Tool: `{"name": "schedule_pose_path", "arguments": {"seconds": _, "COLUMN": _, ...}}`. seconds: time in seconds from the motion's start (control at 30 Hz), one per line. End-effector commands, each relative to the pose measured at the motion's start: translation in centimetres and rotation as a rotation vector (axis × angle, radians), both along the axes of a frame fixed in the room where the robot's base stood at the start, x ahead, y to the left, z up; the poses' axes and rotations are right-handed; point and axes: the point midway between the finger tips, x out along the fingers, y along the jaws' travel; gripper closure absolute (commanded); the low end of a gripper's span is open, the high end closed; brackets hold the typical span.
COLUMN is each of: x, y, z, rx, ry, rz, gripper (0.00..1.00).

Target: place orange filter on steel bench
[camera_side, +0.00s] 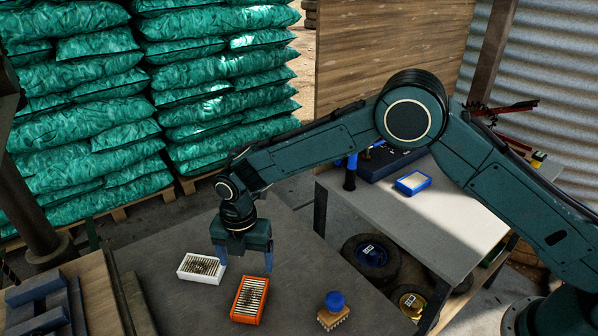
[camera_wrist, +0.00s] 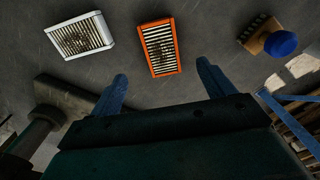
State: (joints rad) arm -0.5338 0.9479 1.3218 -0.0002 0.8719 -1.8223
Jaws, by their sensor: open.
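The orange filter (camera_side: 250,300), an orange frame with dirty pale pleats, lies flat on a dark grey worktop (camera_side: 185,315). In the wrist view the orange filter (camera_wrist: 160,47) is at top centre, beyond the fingertips. My gripper (camera_side: 244,258) points down above the worktop, open and empty, just behind the orange filter and apart from it. Its two blue fingers also show in the wrist view (camera_wrist: 162,70). A bench with a pale grey top (camera_side: 365,215), which looks like the steel bench, stands at the right, partly hidden by my arm.
A white-framed filter (camera_side: 201,268) lies left of the orange one. A brush with a blue knob (camera_side: 334,310) stands to its right. The pale bench holds a blue-framed filter (camera_side: 413,182) and a dark blue case; its near part is clear. Stacked green sacks (camera_side: 85,120) stand behind.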

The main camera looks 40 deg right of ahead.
Motion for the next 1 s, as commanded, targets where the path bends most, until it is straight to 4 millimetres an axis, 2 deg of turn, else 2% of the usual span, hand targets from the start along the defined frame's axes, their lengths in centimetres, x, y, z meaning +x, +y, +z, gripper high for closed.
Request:
{"name": "schedule_pose_path", "arguments": {"seconds": 0.2, "x": 0.0, "y": 0.0, "z": 1.1, "rx": 0.000, "ry": 0.000, "rz": 0.000, "gripper": 0.19}}
{"name": "schedule_pose_path", "arguments": {"seconds": 0.77, "x": 0.0, "y": 0.0, "z": 1.2, "rx": 0.000, "ry": 0.000, "rz": -0.001, "gripper": 0.19}}
{"name": "schedule_pose_path", "arguments": {"seconds": 0.87, "x": 0.0, "y": -0.2, "z": 1.6, "rx": 0.001, "ry": -0.003, "rz": -0.015, "gripper": 0.19}}
{"name": "schedule_pose_path", "arguments": {"seconds": 1.0, "x": 0.1, "y": -1.1, "z": 3.2, "rx": 0.008, "ry": -0.014, "rz": -0.070, "gripper": 0.19}}
